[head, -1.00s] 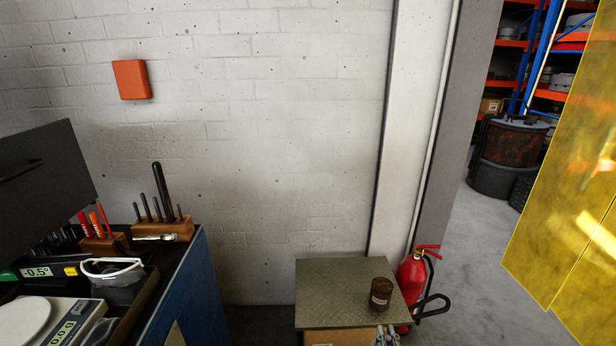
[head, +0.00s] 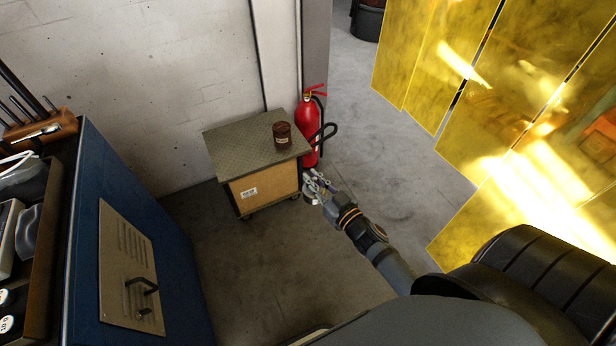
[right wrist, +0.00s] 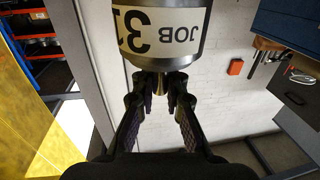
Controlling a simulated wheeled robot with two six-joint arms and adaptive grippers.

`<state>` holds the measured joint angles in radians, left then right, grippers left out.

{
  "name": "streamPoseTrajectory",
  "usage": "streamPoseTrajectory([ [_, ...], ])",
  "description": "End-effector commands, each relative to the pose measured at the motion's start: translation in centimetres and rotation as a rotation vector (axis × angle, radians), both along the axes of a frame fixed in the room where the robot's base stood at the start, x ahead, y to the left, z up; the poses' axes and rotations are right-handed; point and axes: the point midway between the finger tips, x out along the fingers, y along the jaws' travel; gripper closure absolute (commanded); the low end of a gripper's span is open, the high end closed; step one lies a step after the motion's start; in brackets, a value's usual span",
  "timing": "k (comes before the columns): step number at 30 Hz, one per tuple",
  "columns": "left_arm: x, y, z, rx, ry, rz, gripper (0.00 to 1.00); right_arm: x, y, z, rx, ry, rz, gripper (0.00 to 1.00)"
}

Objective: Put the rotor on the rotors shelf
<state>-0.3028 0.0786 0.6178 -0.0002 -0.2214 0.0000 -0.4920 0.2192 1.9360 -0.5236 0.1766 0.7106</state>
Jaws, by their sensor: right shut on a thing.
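The rotor (right wrist: 205,48) shows large in the right wrist view as a metal cylinder with a white label reading "JOB 31", upside down. Its thin brass-coloured end lies between the fingertips of my right gripper (right wrist: 160,82), which is shut on it. In the head view my right gripper (head: 318,186) is just right of the small cart and in front of the fire extinguisher; the rotor is too small there to make out well. Orange and blue shelving (right wrist: 38,38) stands at the left of the right wrist view; I cannot tell which shelf is for rotors. My left gripper is not in view.
A cart (head: 240,150) with a metal top carries a rusty can (head: 283,136). A red fire extinguisher (head: 306,120) stands behind it by the wall post. A blue cabinet (head: 90,215) is at left, yellow curtain strips (head: 430,60) at right. Grey floor between is clear.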

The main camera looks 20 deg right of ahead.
Motion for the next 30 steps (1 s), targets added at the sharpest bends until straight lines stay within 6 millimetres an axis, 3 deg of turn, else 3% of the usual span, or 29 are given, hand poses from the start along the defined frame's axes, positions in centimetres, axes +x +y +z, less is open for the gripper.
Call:
streamPoseTrajectory([
  [6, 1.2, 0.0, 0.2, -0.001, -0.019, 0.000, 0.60, 0.1, -0.5, 2.1, -0.008, -0.008, 0.129, 1.00],
  [13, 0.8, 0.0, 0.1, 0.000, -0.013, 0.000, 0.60, -0.5, 1.5, 5.1, -0.007, -0.008, 0.298, 1.00],
  [24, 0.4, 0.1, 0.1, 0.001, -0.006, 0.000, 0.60, -5.2, 10.1, 10.0, 0.002, -0.010, 0.686, 1.00],
  [30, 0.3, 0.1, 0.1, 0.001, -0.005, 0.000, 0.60, -7.1, 13.6, 11.6, 0.005, -0.009, 0.777, 1.00],
])
